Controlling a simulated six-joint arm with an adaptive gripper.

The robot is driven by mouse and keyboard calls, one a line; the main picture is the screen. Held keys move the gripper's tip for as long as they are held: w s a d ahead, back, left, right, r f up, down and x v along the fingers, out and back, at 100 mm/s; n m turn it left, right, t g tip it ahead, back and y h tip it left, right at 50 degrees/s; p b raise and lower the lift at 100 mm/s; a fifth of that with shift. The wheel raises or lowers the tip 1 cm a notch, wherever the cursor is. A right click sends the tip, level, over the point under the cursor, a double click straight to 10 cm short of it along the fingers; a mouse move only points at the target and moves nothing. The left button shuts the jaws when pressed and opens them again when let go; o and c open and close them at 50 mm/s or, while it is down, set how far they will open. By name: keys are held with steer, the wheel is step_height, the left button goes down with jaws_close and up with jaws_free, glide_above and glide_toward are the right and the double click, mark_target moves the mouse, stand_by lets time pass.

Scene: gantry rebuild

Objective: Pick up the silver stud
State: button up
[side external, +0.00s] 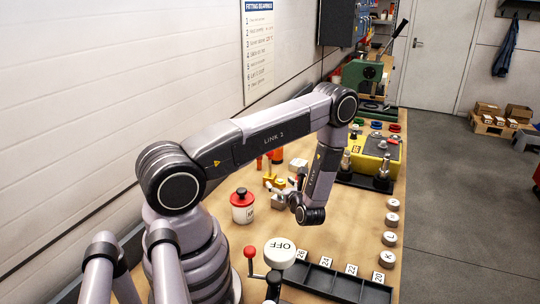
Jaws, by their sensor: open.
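A white jar with a red lid (242,207) stands left of my wrist. Lettered white discs (390,220) line the right edge. A yellow block (376,149) and green machine (366,78) stand behind.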

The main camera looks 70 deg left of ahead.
steer(key=shift+c, duration=0.3)
jaws_close()
steer(key=shift+r, duration=0.15)
